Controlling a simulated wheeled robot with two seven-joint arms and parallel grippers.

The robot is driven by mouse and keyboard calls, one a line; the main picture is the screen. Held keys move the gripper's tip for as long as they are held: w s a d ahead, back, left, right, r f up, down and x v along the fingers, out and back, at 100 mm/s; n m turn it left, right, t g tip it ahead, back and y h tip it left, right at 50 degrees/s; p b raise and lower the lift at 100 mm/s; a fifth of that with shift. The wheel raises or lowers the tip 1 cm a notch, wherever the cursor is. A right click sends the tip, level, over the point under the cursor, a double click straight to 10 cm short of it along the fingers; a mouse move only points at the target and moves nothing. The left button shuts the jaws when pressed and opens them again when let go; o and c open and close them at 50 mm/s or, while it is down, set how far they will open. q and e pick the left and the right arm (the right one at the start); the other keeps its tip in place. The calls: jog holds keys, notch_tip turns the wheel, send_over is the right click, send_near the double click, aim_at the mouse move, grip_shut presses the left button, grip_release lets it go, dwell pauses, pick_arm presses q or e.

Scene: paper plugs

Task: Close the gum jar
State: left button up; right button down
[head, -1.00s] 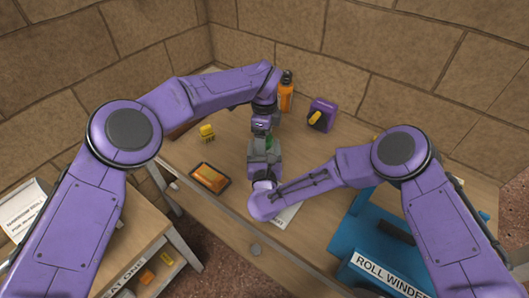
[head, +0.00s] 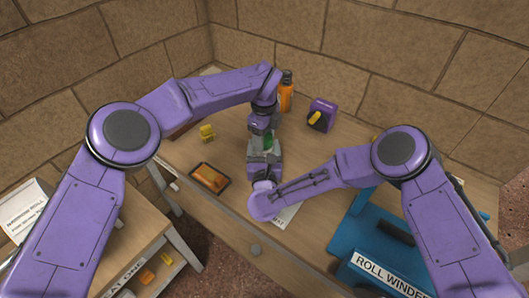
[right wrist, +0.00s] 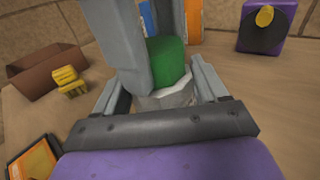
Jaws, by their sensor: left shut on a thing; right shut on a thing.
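The gum jar has a pale grey-white body (right wrist: 165,97) with a green lid (right wrist: 168,62) on its top in the right wrist view. My left gripper (head: 265,138) comes from above and is shut on the green lid, which shows as a small green patch between its fingers. My right gripper (head: 264,160) is shut on the jar body, with a finger on either side in the right wrist view (right wrist: 166,98). The fingers hide much of the jar, and I cannot tell whether a gap is left between lid and body.
An orange bottle (head: 286,92) and a purple box with a yellow knob (head: 322,115) stand behind. The blue roll winder (head: 352,240) is at the right. A paper sheet (head: 286,214) lies near the front.

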pick_arm(q)
jog(key=o, duration=1.2)
jog(key=shift+c, duration=0.2)
jog(key=shift+r, duration=2.25)
jog(key=shift+c, duration=0.3)
jog(key=shift+r+n, duration=0.3)
jog(key=shift+r, duration=0.05)
notch_tip(320, 180, up, 3)
jog(key=n, duration=0.2)
jog(key=shift+n, duration=0.4)
jog(key=shift+f, duration=4.15)
